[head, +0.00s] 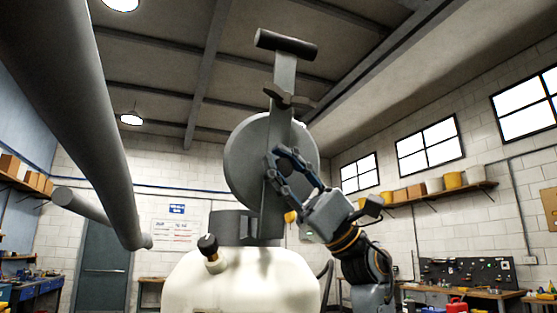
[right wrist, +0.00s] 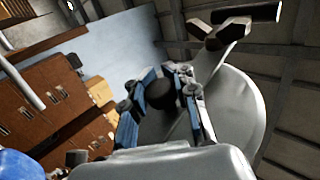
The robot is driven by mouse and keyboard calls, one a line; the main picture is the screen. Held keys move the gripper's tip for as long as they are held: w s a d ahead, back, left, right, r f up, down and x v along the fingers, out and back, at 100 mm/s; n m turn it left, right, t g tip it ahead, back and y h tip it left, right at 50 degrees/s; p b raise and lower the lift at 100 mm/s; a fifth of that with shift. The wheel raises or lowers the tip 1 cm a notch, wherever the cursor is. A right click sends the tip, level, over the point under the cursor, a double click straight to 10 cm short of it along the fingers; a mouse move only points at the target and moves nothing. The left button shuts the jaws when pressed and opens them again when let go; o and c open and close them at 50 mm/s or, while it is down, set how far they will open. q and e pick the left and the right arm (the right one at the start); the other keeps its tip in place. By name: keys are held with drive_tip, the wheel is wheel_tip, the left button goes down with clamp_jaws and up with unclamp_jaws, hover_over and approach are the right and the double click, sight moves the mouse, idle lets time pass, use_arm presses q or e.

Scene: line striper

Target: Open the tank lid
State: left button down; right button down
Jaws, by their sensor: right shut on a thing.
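The white tank (head: 240,283) stands at the bottom centre of the head view, with a dark grey neck (head: 230,227) on top. The round grey lid (head: 243,163) stands up on edge above the neck, tilted well away from flat. A flat metal bar with a dark T-shaped handle (head: 287,45) runs across the lid and points up. My right gripper (head: 279,168) is at the lid's right side, shut on the lid assembly. The right wrist view shows the lid (right wrist: 237,112) beyond the fingers; the exact contact is partly hidden. My left gripper is not in view.
A black knob (head: 208,244) sticks up from the tank's left shoulder. Thick grey tubes (head: 75,90) cross the left side. A wall shelf (head: 425,196) with tubs and workbenches stand farther back. Open air surrounds the raised handle.

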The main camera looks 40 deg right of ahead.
drive_tip(key=c, duration=1.4)
unclamp_jaws()
drive_tip(key=shift+w+d+f, duration=0.1)
drive_tip(key=shift+w+d, duration=0.05)
drive_tip(key=shift+w, duration=0.05)
drive_tip(key=o, duration=0.4)
drive_tip(key=shift+w+d+f, duration=0.1)
drive_tip(key=shift+d, duration=0.15)
drive_tip(key=shift+w+d, duration=0.1)
drive_tip(key=shift+d, duration=0.05)
drive_tip(key=shift+s+a, duration=0.2)
drive_tip(key=shift+a, duration=0.05)
drive_tip(key=v, duration=1.2)
